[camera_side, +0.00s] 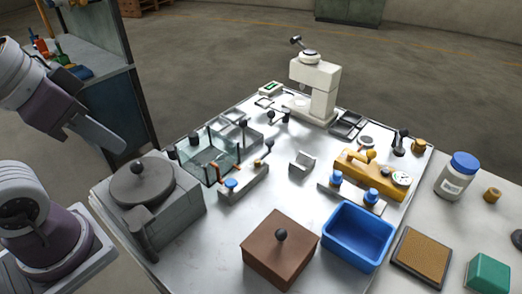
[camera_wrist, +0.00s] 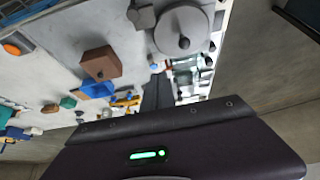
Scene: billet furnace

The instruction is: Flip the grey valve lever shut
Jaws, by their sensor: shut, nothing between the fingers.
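No part can be singled out for certain as the grey valve lever. My gripper (camera_side: 121,148) is shut and empty, above and behind the housing, apart from everything. Its dark fingers show in the wrist view (camera_wrist: 157,78).
A glass-walled box (camera_side: 222,155) stands between the housing and fixture. A brown box (camera_side: 275,262), blue bin (camera_side: 357,236) and yellow device (camera_side: 372,175) occupy the front and right. A white machine (camera_side: 318,88) stands at the back. Bare metal lies around the grey block.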

